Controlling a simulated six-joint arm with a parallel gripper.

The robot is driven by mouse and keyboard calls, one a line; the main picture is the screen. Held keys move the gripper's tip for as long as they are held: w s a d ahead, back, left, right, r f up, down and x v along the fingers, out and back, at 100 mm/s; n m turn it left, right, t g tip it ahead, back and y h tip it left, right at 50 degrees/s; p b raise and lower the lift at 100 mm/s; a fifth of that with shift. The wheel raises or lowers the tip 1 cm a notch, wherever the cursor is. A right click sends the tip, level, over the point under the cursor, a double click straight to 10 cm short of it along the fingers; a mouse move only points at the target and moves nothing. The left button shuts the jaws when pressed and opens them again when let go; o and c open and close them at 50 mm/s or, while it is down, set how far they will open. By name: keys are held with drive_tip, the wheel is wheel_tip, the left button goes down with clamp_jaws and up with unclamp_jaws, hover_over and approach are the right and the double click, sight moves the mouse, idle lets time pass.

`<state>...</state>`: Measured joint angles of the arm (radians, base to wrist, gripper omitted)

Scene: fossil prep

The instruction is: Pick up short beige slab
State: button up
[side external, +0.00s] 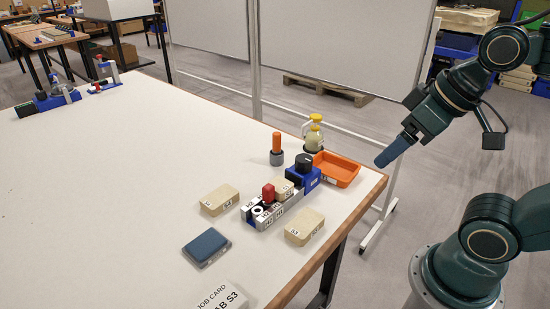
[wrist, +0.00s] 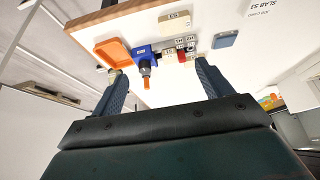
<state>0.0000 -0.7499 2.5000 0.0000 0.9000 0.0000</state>
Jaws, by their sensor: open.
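Three beige slabs show in the side view. One marked S4 (side external: 219,200) lies flat on the white table at left. One that seems marked S3 (side external: 304,228) lies flat at right, near the table edge; it also shows in the wrist view (wrist: 174,20). A smaller-looking beige block (side external: 284,188) sits in the grey-and-blue fixture (side external: 265,216). Which slab is shortest is hard to tell. My gripper (side external: 382,163) is open and empty, above and right of the table's edge, away from all slabs. Its two fingers (wrist: 160,75) frame the fixture area in the wrist view.
An orange tray (side external: 337,169), an orange-topped grey tool (side external: 277,150) and yellow-capped bottles (side external: 314,134) stand behind the fixture. A dark blue pad (side external: 206,246) and a job card reading S3 (side external: 222,296) lie in front. The table's left side is mostly clear.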

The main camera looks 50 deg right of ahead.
drive_tip(key=shift+w, duration=0.1)
drive_tip(key=w+n+g+y, duration=0.25)
drive_tip(key=w+n, duration=0.65)
drive_tip(key=w, duration=0.5)
drive_tip(key=w+d+f+n+g+y, duration=0.2)
drive_tip(key=w+d+f+n+g, duration=0.1)
drive_tip(key=w+f+n, duration=0.5)
drive_tip(key=w+d+n, duration=0.1)
drive_tip(key=w, duration=0.2)
drive_tip(key=shift+d+f, duration=0.25)
drive_tip(key=shift+d, duration=0.1)
drive_tip(key=shift+a+f, duration=0.1)
hover_over(280, 184)
drive_tip(key=d, duration=0.3)
drive_tip(key=shift+a+f, duration=0.15)
drive_tip(key=shift+f, duration=1.8)
drive_tip(key=shift+a+f, duration=0.1)
drive_tip(key=shift+f, duration=1.8)
